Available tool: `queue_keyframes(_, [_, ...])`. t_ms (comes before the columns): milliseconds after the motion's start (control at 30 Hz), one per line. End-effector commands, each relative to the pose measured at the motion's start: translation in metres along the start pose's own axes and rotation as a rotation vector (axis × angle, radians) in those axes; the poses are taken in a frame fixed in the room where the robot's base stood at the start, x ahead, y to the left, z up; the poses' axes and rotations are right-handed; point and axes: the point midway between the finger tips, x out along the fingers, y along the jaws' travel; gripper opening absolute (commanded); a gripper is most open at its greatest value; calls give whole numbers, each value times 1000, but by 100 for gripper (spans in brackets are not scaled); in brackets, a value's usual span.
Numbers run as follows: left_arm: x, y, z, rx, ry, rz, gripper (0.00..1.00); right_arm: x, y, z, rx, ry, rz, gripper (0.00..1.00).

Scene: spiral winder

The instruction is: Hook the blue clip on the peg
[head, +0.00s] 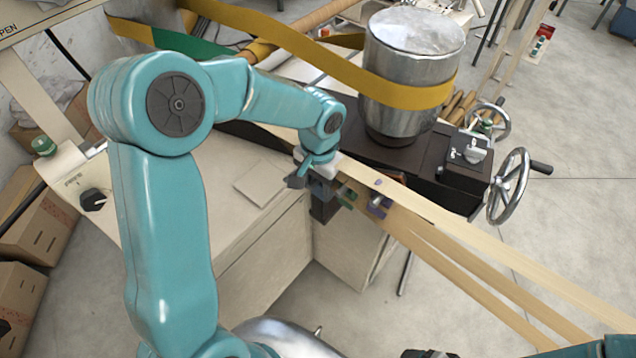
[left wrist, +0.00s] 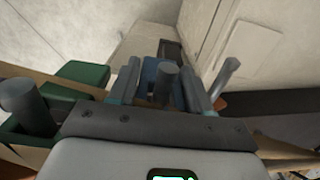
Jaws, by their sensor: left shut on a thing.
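My left gripper (head: 322,190) is over the cabinet's right edge, beside the pale slats. In the left wrist view its fingers (left wrist: 160,88) are shut on the blue clip (left wrist: 150,72), which shows between them. Another grey post (left wrist: 20,100) stands at the left by a green block (left wrist: 82,74). In the head view a small blue-purple piece (head: 379,203) sits on the slats, right of the gripper. A teal part of my right arm is at the bottom right edge.
A metal drum (head: 412,70) with a yellow band stands behind the gripper on a dark base. A handwheel (head: 508,186) is to its right. Long pale slats (head: 470,265) run to the lower right. The cream cabinet top (head: 240,190) is mostly clear. Cardboard boxes (head: 40,230) are at the left.

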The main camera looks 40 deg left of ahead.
Motion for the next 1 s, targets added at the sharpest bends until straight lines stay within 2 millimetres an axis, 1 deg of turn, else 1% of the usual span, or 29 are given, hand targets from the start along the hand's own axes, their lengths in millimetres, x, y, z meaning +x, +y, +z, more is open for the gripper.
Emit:
queue_keyframes(367, [0,0,0,0,0,0,19,0,0,0,0,0,0,78])
queue_keyframes(400, [0,0,0,0,0,0,62,0,0,0,0,0,0,78])
queue_keyframes(433, [0,0,0,0,0,0,71,0,0,0,0,0,0,78])
queue_keyframes(467, [0,0,0,0,0,0,78,0,0,0,0,0,0,78])
queue_keyframes(733, [0,0,0,-1,0,0,78,0,0,0,0,0,0,78])
queue_keyframes(800, [-4,0,0,-1,1,-1,78,0,0,0,0,0,0,78])
queue_keyframes(867, [-10,0,-1,-1,4,-1,78,1,0,0,0,0,0,78])
queue_keyframes(967, [-28,0,-1,-1,6,-1,78,4,1,0,0,0,0,78])
queue_keyframes(1000, [-37,0,-1,-1,8,-1,78,4,2,0,0,0,0,78])
